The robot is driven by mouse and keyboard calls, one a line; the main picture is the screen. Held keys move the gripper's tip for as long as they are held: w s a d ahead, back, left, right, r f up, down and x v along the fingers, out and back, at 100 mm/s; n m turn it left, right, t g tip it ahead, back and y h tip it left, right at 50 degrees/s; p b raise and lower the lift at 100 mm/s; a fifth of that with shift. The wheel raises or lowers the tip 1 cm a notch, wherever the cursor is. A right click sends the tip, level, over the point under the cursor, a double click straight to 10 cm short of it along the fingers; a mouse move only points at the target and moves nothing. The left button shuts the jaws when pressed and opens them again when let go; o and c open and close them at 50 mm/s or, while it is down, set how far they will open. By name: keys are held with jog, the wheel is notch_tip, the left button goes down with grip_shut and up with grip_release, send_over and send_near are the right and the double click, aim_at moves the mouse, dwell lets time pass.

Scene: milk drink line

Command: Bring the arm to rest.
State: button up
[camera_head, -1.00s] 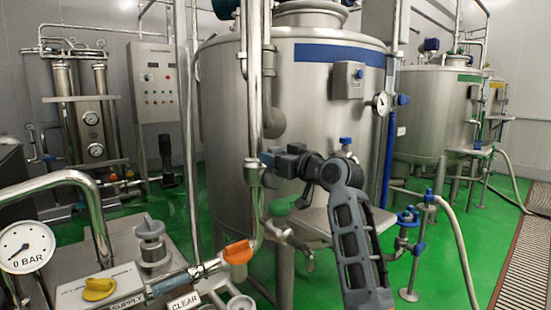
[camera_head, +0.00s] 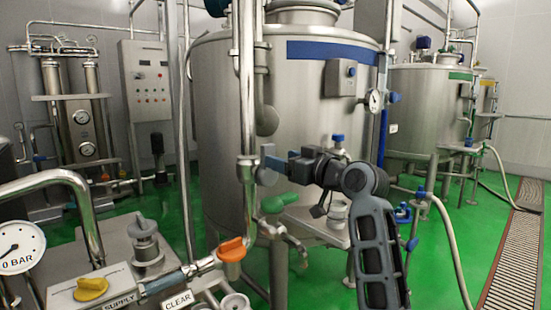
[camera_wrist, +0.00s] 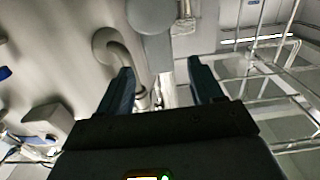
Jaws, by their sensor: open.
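My gripper (camera_head: 272,160) is in the middle of the head view, in front of the large steel tank (camera_head: 330,115) with the blue band. My arm reaches up from the lower right to it. In the wrist view, my gripper (camera_wrist: 160,82) shows two dark blue fingers spread apart with nothing held between them. A vertical steel pipe (camera_head: 247,80) stands close beside the fingertips in the head view. I cannot tell whether they touch it. In the wrist view a bent grey pipe (camera_wrist: 106,44) on the tank lies beyond the left finger.
A valve with an orange handle (camera_head: 232,250) and one with a yellow handle (camera_head: 91,289) are at lower left. A green handle (camera_head: 279,203) is just below my gripper. A gauge (camera_head: 18,247) reads 0 BAR.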

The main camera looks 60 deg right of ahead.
jog(key=shift+s+a, duration=0.1)
jog(key=shift+s, duration=0.4)
